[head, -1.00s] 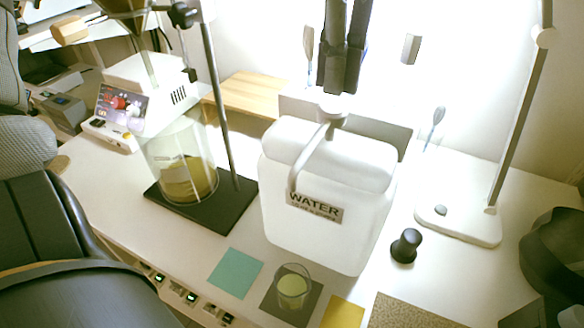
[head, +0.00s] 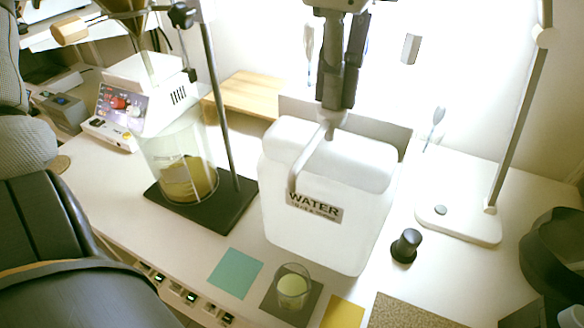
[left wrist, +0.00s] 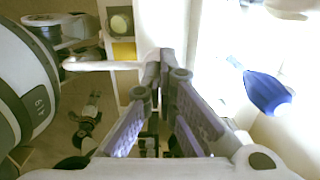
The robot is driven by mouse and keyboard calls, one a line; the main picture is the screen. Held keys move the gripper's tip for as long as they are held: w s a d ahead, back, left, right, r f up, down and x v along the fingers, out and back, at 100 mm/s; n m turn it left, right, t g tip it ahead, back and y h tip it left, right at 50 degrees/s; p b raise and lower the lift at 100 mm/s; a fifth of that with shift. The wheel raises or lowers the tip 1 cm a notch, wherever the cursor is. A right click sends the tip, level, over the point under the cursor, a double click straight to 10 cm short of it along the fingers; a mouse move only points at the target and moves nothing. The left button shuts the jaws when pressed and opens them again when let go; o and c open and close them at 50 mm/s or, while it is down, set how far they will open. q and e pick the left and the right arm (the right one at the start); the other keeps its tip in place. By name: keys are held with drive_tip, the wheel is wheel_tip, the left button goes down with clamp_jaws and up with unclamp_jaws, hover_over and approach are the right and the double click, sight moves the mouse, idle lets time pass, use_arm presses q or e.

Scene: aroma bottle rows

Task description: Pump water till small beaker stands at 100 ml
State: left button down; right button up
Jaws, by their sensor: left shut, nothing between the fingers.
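The white water jug (head: 330,240), labelled WATER, stands mid-table with its pump spout (head: 309,160) curving down its front; the spout also shows in the left wrist view (left wrist: 100,65). The small beaker (head: 293,290) stands on a dark square in front of the jug. It holds pale yellow-green liquid; its marks are too small to read. In the left wrist view the beaker (left wrist: 120,23) is at the top. My left gripper (head: 336,104) is shut and empty, pointing down with its tips at the top of the pump. My right gripper is not in view.
A large glass vessel (head: 166,150) with yellowish contents stands on a black base (head: 219,217) at left. A teal square (head: 236,273) and a yellow square (head: 343,313) flank the beaker's square. A black knob-like object (head: 405,246) and a white stand base (head: 459,225) are at right.

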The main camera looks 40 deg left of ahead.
use_arm(q)
drive_tip(key=shift+f, duration=0.8)
drive_tip(key=shift+r, duration=1.75)
drive_tip(key=shift+f, duration=1.75)
drive_tip(key=shift+r, duration=1.8)
drive_tip(key=shift+f, duration=1.65)
drive_tip(key=shift+r, duration=1.65)
wheel_tip(320, 180, up, 6)
